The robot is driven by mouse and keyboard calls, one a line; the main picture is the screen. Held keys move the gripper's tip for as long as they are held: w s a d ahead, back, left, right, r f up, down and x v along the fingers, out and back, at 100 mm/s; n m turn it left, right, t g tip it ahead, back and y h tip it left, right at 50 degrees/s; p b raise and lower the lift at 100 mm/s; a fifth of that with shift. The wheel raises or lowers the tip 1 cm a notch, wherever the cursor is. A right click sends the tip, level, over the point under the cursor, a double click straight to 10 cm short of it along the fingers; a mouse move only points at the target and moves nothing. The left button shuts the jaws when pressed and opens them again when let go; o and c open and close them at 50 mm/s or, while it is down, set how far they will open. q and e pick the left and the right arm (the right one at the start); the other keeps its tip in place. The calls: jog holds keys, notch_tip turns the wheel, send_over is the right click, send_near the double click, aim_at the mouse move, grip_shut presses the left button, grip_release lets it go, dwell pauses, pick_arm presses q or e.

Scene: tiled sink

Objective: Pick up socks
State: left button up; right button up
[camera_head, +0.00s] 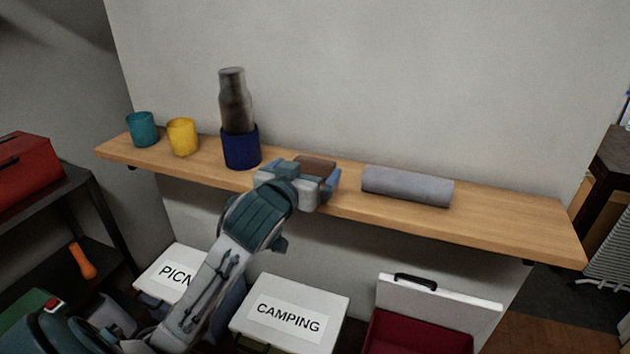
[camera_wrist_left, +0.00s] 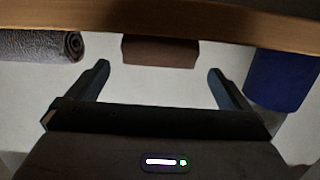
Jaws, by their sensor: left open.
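My left gripper (camera_head: 308,172) is open at the front of the wooden shelf, and its arm comes up from below. A brown object (camera_head: 318,163) sits on the shelf just beyond it, partly hidden by the gripper. In the left wrist view, the brown object (camera_wrist_left: 160,51) lies ahead between the two open fingers (camera_wrist_left: 158,70), with nothing held. A grey rolled fabric bundle (camera_head: 407,187) lies on the shelf to the right; it also shows in the left wrist view (camera_wrist_left: 38,46). I cannot tell for sure which one is the socks. My right gripper is out of view.
The shelf (camera_head: 500,222) also holds a teal cup (camera_head: 142,129), a yellow cup (camera_head: 183,137) and a dark bottle (camera_head: 235,100) in a blue holder (camera_head: 241,149). Below stand a CAMPING box (camera_head: 290,292), a PICNIC box (camera_head: 168,265) and an open red-lined case (camera_head: 415,335).

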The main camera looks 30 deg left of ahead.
aim_at(317, 163)
pick_arm(q)
jog(key=shift+x, duration=0.95)
jog(key=x, duration=0.1)
jog(key=p+x, duration=0.1)
jog(key=x, duration=0.2)
jog(key=shift+w+f+p, duration=0.35)
jog(key=shift+f, duration=0.1)
jog(key=shift+w+a+f, duration=0.15)
jog(key=shift+w, duration=0.25)
jog(key=shift+c, duration=0.2)
jog(key=shift+s, duration=0.1)
jog(key=c, duration=1)
